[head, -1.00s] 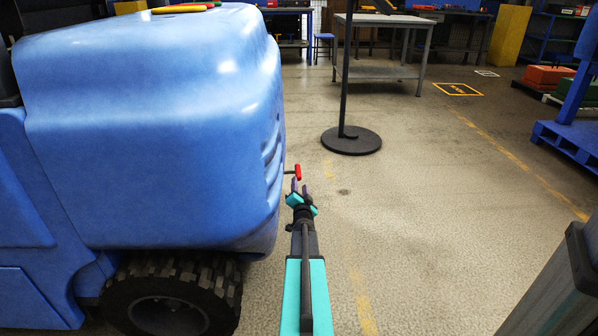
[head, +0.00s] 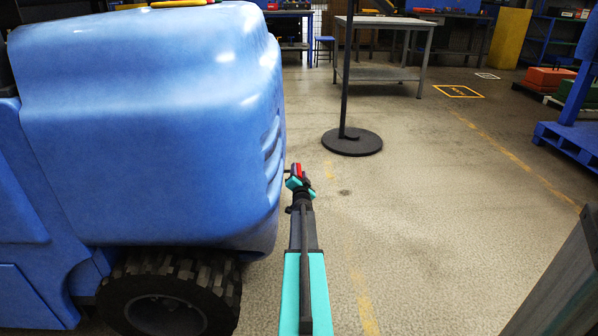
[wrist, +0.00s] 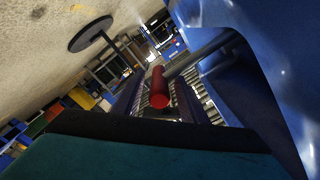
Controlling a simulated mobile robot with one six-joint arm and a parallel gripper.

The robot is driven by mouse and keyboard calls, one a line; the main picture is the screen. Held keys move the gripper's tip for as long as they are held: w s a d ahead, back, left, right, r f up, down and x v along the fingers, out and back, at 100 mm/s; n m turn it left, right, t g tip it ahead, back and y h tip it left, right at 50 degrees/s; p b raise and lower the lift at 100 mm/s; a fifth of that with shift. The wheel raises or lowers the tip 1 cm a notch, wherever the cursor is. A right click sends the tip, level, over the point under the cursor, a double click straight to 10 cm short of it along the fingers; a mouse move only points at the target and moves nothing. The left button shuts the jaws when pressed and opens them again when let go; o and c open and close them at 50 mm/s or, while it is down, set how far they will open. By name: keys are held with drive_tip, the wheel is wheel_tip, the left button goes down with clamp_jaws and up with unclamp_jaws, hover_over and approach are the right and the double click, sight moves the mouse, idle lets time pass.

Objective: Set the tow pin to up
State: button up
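The tow pin (wrist: 160,88) has a red grip on a grey rod that comes out of the blue vehicle's end. In the head view its red grip (head: 297,168) shows at my gripper's tip, just right of the blue body. My gripper (head: 298,181) has reached the pin. In the wrist view the red grip lies between the two dark fingers, with gaps seeming to show on both sides, so the fingers look open around it. Much of the pin is hidden by my gripper in the head view.
The blue vehicle (head: 150,130) with a black tyre (head: 170,298) fills the left, close beside my arm. A black round stand base (head: 352,142) is on the floor ahead, before a grey table (head: 385,75). Open floor lies to the right.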

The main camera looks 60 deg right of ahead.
drive_tip(key=shift+b+x, duration=0.45)
drive_tip(key=shift+x, duration=1.15)
drive_tip(key=shift+s, duration=0.1)
clamp_jaws()
